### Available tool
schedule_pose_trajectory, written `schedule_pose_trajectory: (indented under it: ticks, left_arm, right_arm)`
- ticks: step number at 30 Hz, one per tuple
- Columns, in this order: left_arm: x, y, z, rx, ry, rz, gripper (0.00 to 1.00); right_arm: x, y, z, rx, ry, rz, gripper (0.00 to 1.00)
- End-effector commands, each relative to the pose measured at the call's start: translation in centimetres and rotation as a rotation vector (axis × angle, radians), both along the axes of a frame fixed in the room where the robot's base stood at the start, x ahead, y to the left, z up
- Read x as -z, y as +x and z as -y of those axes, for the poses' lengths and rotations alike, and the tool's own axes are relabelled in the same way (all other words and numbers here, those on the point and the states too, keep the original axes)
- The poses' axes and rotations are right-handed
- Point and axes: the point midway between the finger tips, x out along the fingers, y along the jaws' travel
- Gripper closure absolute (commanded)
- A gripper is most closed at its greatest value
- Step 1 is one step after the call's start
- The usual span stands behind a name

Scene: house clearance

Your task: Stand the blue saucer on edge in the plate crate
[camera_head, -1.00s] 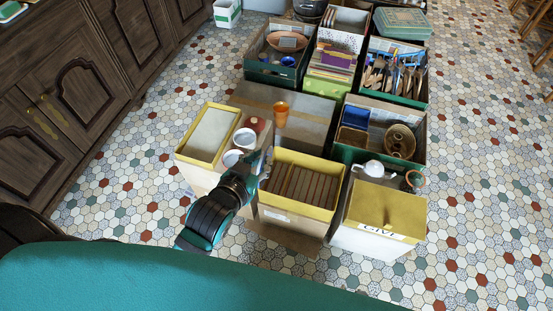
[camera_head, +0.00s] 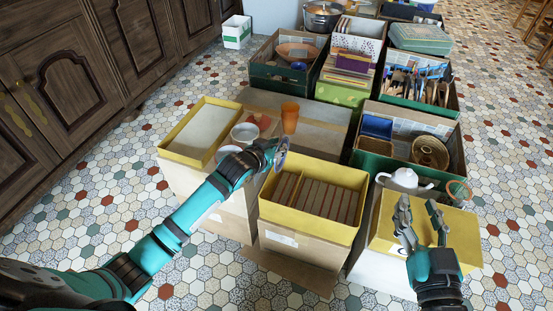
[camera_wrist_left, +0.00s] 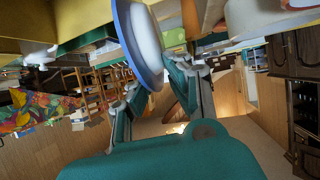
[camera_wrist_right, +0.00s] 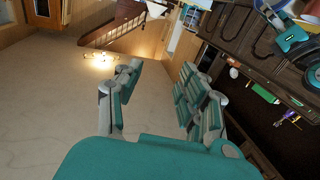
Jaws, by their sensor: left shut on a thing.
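The blue saucer (camera_head: 281,155) is held on edge, roughly upright, by my left gripper (camera_head: 270,150) at the back left corner of the yellow-rimmed plate crate (camera_head: 306,222). In the left wrist view the saucer (camera_wrist_left: 138,45), white with a blue rim, sits between the fingers of my left gripper (camera_wrist_left: 160,75). It appears to be above the crate's rim. The crate has dark wooden slats with narrow slots inside. My right gripper (camera_head: 420,210) is open and empty over the yellow flap of the box to the right; its parted fingers also show in the right wrist view (camera_wrist_right: 160,90).
An orange cup (camera_head: 290,117) stands on the closed cardboard box behind the crate. White bowls (camera_head: 245,133) sit to the left, beside a yellow-rimmed box (camera_head: 205,104). A white teapot (camera_head: 404,180) stands near my right gripper. Green crates of household goods fill the back.

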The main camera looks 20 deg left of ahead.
Motion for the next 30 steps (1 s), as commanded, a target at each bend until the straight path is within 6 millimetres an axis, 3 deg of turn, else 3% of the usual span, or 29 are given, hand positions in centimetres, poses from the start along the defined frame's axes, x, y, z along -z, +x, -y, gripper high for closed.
schedule_pose_trajectory:
  ticks: [14, 28, 30]
  left_arm:
    - [0.1, 0.3, -0.2, -0.003, 0.000, 0.001, 1.00]
    - [-0.2, 0.2, 0.0, -0.026, 0.021, -0.001, 1.00]
    - [0.7, 0.2, -0.1, -0.027, 0.023, -0.001, 1.00]
  right_arm:
    - [-0.4, -0.2, 0.1, 0.000, 0.000, 0.002, 0.60]
    - [4.2, -1.2, 1.1, 0.018, -0.066, -0.259, 0.60]
    - [3.7, -1.0, 0.8, 0.015, -0.054, -0.215, 0.60]
